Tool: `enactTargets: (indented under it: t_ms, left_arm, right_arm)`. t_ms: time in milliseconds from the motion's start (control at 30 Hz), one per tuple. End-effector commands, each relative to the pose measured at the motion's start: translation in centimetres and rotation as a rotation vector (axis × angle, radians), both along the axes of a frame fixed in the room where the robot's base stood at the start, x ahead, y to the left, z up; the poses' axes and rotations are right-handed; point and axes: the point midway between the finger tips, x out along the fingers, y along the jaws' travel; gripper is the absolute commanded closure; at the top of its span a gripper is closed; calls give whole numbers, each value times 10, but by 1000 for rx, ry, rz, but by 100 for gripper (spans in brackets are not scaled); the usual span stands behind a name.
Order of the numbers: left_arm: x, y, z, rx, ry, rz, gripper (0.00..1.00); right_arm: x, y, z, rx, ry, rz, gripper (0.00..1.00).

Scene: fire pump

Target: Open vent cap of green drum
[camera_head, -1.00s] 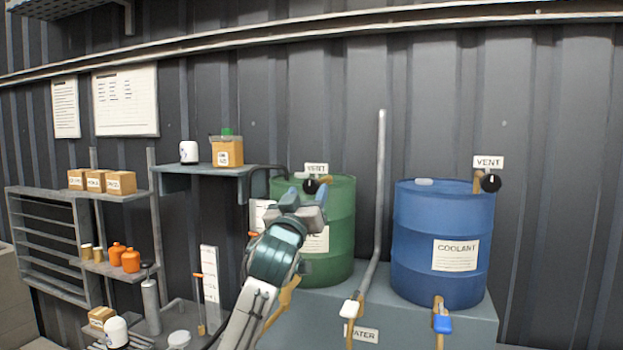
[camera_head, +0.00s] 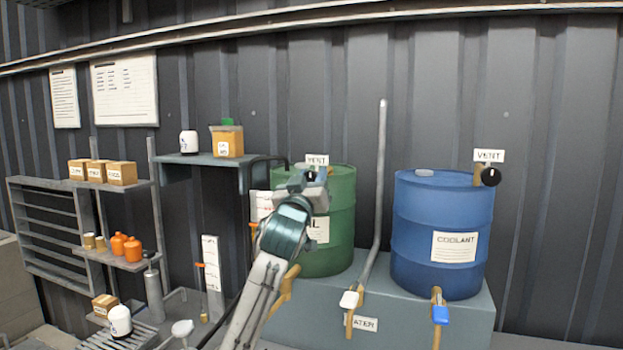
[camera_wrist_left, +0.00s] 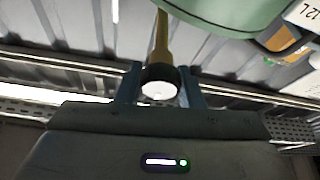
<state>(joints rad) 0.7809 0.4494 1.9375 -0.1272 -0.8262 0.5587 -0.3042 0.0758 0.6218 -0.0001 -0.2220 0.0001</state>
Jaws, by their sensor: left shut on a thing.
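The green drum (camera_head: 335,235) stands on the grey plinth in the middle of the head view. Its vent cap is mostly hidden behind my left gripper (camera_head: 312,176) in that view, just below the VENT sign (camera_head: 316,160). In the left wrist view the black vent cap (camera_wrist_left: 160,84) with a pale centre sits at the end of a brass pipe (camera_wrist_left: 161,38). My left gripper (camera_wrist_left: 160,88) has one finger on each side of the cap and is shut on it. The green drum's edge (camera_wrist_left: 220,15) shows above. My right gripper is not in view.
The blue COOLANT drum (camera_head: 440,240) with its own black vent cap (camera_head: 491,177) stands to the right. A grey upright pipe (camera_head: 381,200) rises between the drums. A shelf (camera_head: 200,160) with a white container and an orange-brown box is at the left.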

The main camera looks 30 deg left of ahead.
Motion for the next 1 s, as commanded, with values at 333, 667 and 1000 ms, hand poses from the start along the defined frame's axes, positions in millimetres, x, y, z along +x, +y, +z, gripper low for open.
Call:
enactTargets:
  t_ms: [333,667,1000]
  left_arm:
    - [0,0,-3,-110,-29,-1,89]
    - [0,0,-4,-383,-95,-2,89]
    - [0,1,-4,-699,-169,-2,89]
  right_arm:
    - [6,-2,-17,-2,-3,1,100]
    - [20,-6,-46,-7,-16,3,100]
    - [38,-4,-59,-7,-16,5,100]
